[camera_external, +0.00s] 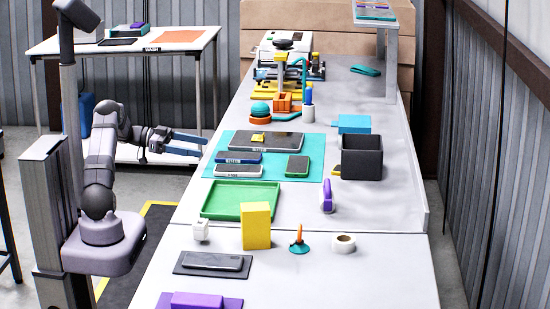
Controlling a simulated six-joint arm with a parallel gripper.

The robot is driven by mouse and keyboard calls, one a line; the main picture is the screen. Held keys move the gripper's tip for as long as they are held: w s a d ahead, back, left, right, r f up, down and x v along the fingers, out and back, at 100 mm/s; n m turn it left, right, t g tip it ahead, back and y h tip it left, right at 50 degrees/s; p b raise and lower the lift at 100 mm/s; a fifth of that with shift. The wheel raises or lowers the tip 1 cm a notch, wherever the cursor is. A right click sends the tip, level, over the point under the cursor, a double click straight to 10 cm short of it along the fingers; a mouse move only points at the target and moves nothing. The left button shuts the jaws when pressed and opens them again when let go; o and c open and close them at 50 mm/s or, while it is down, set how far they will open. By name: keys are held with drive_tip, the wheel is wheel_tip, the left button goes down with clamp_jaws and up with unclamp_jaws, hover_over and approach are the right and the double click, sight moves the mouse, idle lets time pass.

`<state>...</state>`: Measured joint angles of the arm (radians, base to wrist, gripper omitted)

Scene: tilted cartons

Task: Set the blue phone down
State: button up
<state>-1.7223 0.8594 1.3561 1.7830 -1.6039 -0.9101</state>
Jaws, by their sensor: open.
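A blue phone (238,157) lies on the teal mat (313,149), near the mat's left side. Its dark front edge carries a small pale label. My gripper (203,147) is open and empty, with its blue fingers pointing right. In the picture it is just left of the mat and the blue phone, apart from both; its height above the bench is hard to tell.
The mat also holds a grey phone (238,171), a green phone (297,166) and a large dark tablet (266,141) with a yellow piece (258,138) on it. A green tray (241,199) lies in front; a black box (361,158) stands right.

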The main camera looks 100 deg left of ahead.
drive_tip(key=w+d+r+m+t+h+p, duration=0.2)
drive_tip(key=w+d+r+m+h+p, duration=0.15)
drive_tip(key=w+r+p, duration=1.7)
drive_tip(key=a+r+n+g+y, duration=0.1)
drive_tip(key=a+r+n+y, duration=0.4)
drive_tip(key=a+n+y, duration=0.3)
drive_tip(key=a+r+n+g+y, duration=0.1)
drive_tip(key=a+r+n+y, duration=0.55)
drive_tip(key=a, duration=0.25)
drive_tip(key=s+a+f+n+g+y, duration=0.4)
drive_tip(key=s+a+f+n+g, duration=0.2)
drive_tip(key=s+a+n+g, duration=0.3)
drive_tip(key=n+g+h, duration=0.3)
drive_tip(key=n+h, duration=1.2)
approach(238, 155)
drive_tip(key=shift+s+a+f+b, duration=0.1)
drive_tip(key=shift+a+f+b, duration=0.1)
drive_tip(key=shift+b, duration=0.15)
drive_tip(key=shift+d+n, duration=0.3)
drive_tip(key=shift+n, duration=0.2)
drive_tip(key=shift+p+x, duration=1.8)
drive_tip(key=shift+x, duration=1.15)
drive_tip(key=shift+w+f, duration=0.4)
drive_tip(key=shift+f, duration=0.15)
